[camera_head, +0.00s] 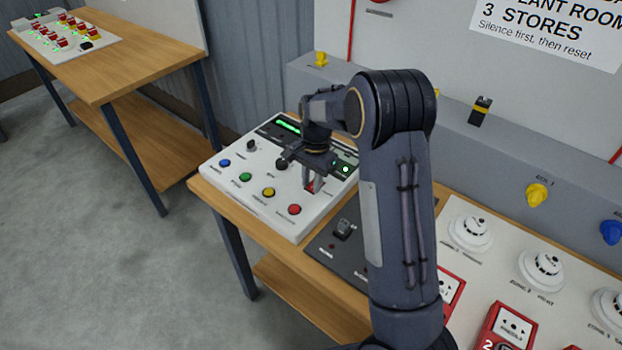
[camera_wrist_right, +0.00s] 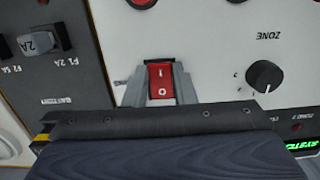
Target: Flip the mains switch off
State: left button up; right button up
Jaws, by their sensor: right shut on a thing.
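A red rocker switch (camera_head: 311,187) sits on the right side of a white control panel (camera_head: 232,172). In the right wrist view the switch (camera_wrist_right: 160,79) shows the marks I and O. My right gripper (camera_head: 310,181) is at the switch, and in the right wrist view its grey fingers (camera_wrist_right: 159,84) stand on either side of it, shut on it. Which side of the rocker is pressed in, I cannot tell. The gripper and arm hide part of the panel around the switch. My left gripper is in neither view.
The panel has blue, green, yellow and red buttons (camera_head: 294,209) and a black ZONE knob (camera_wrist_right: 265,76). A dark fuse plate (camera_head: 322,240) lies beside it. White detectors (camera_head: 471,232) and red call points (camera_head: 506,326) are at right. Another bench (camera_head: 115,62) stands far left.

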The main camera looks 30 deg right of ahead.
jog(key=shift+w+d+r+g+y+p, duration=0.15)
jog(key=shift+g+y+p, duration=0.25)
jog(key=shift+y, duration=0.5)
jog(key=o, duration=1)
jog(key=shift+d, duration=0.1)
jog(key=b+v, duration=0.1)
jog(key=v, duration=0.6)
jog(key=shift+r, duration=0.35)
